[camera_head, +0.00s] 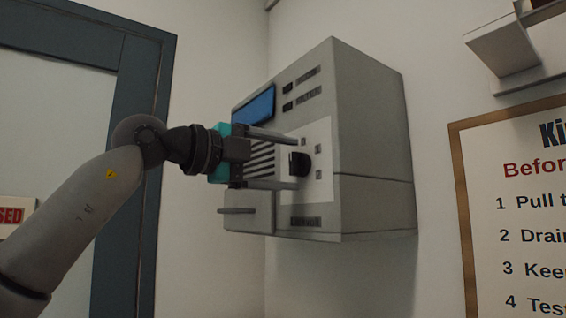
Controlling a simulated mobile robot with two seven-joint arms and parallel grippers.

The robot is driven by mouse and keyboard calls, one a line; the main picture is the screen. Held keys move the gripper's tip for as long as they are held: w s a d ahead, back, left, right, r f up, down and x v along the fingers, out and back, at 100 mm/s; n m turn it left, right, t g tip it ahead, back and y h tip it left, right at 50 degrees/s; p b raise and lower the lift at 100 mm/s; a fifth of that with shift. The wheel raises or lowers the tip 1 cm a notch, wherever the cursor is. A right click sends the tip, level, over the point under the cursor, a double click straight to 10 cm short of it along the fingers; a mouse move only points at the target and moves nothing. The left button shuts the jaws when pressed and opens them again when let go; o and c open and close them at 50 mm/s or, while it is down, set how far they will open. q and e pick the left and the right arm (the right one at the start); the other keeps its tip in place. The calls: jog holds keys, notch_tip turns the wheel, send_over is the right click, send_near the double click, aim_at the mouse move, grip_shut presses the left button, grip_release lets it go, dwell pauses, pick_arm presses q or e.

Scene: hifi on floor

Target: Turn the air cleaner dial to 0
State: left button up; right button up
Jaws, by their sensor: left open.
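The air cleaner (362,130) is a grey box on the wall, with a blue screen, dark vent slots and a pale panel on its front. Its black dial (300,163) sits on the pale panel with small square marks around it. My left gripper (296,163) is open in front of the panel, one finger above the dial and one below. I cannot tell whether the fingers touch the panel. The dial's exact setting is too small to read. My right gripper is not in view.
A dark blue-grey door frame (140,100) stands at the left. A wood-framed sign (520,210) hangs on the wall at the right, below a light grey bracket-like object (508,48). A handle-like bar (236,211) sticks out at the air cleaner's lower left.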

pick_arm(q)
jog(key=shift+a, duration=0.1)
jog(key=shift+s+a, duration=0.2)
jog(key=shift+a, duration=0.1)
jog(key=b+v, duration=0.2)
jog(key=v, duration=1.2)
jog(key=shift+a, duration=0.1)
